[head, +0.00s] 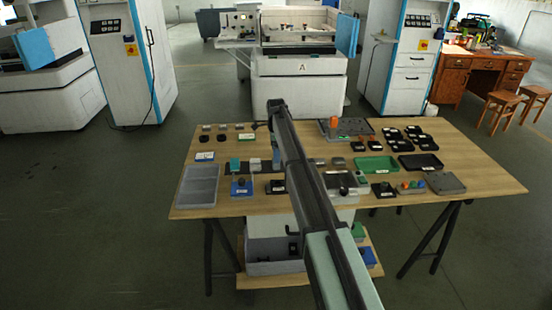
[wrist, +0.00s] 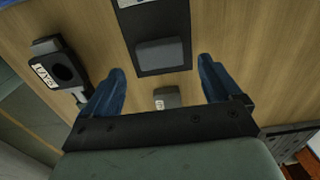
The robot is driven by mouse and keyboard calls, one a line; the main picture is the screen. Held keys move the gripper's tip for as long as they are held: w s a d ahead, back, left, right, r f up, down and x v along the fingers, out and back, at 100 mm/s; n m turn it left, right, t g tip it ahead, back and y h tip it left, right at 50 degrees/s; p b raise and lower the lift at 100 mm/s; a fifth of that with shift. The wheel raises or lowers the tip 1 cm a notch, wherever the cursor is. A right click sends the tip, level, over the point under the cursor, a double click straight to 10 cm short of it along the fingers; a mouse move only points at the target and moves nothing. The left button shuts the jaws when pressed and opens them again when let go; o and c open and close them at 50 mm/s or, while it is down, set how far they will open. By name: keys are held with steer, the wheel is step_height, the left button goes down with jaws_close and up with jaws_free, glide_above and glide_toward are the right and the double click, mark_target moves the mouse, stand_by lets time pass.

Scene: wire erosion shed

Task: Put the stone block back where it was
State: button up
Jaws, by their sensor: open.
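In the wrist view, my gripper (wrist: 161,66) is open, with its two blue fingers apart and nothing held between them. A grey block (wrist: 160,53) lies on a dark rectangular plate (wrist: 147,23), between and beyond the fingertips. A smaller grey block (wrist: 166,97) with a white label sits on the bare wood nearer the palm, its lower part close to the gripper body. I cannot tell which of the two is the stone block. In the head view, my arm reaches across the table and its end is too small to read.
A black holder with a round hole and a label (wrist: 60,70) stands left of the fingers. Small parts crowd the middle.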

step_height(320, 180, up, 8)
stand_by(0.4)
steer(key=shift+o, duration=0.2)
steer(key=shift+f, duration=0.1)
steer(key=shift+o, duration=0.6)
steer(key=shift+d, duration=0.35)
steer(key=s+d+r+t, duration=0.1)
steer(key=s+d+r, duration=0.7)
steer(key=s, duration=0.3)
steer(key=s+g, duration=0.1)
steer(key=s, duration=0.4)
step_height(320, 180, down, 10)
steer(key=shift+d+r+h, duration=0.15)
steer(key=shift+d+h, duration=0.15)
steer(key=shift+r, duration=0.15)
